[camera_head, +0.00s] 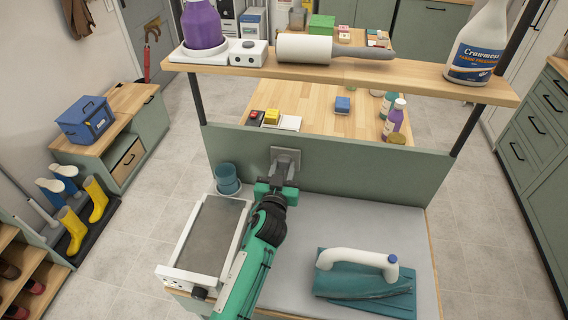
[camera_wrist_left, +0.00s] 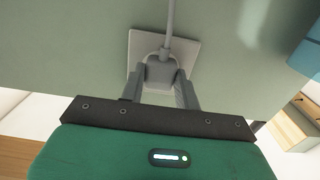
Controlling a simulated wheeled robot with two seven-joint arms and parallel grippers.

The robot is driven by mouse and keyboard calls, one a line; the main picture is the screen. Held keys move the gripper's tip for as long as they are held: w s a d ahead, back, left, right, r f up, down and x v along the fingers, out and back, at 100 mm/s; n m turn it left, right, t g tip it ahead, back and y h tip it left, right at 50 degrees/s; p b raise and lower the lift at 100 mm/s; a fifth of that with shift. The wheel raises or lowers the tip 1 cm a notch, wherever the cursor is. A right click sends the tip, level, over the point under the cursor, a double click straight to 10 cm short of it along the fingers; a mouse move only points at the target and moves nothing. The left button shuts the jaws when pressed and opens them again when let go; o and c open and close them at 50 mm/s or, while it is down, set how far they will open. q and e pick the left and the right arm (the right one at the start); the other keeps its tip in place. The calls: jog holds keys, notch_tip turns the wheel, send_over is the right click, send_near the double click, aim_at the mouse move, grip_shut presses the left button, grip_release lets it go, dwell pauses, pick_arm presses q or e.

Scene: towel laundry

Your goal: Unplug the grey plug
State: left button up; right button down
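The grey plug (camera_wrist_left: 161,74) sits in the light grey wall socket (camera_wrist_left: 190,50) on the green panel, with its cord (camera_wrist_left: 171,20) running upward in the left wrist view. My left gripper (camera_wrist_left: 160,80) has one finger on each side of the plug and appears shut on it. In the head view, the left gripper (camera_head: 284,172) reaches the socket plate (camera_head: 291,153) below the shelf and mostly hides the plug. My right gripper is not in view.
A wooden shelf (camera_head: 430,78) with a lint roller (camera_head: 305,49) and bottles is above the arm. A grey-topped appliance (camera_head: 212,235) and teal cups (camera_head: 227,178) stand to the left.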

pick_arm(q)
jog(key=shift+s, duration=0.1)
grip_shut()
jog(key=shift+s+a+p, duration=0.15)
jog(key=shift+s+a, duration=0.05)
jog(key=shift+s, duration=0.75)
jog(key=shift+s+a+p, duration=0.1)
jog(key=shift+s+a, duration=0.1)
jog(key=shift+s, duration=0.75)
jog(key=shift+s+a+p, duration=0.15)
jog(key=shift+s+a, duration=0.05)
jog(key=shift+s, duration=0.75)
jog(key=shift+f, duration=0.1)
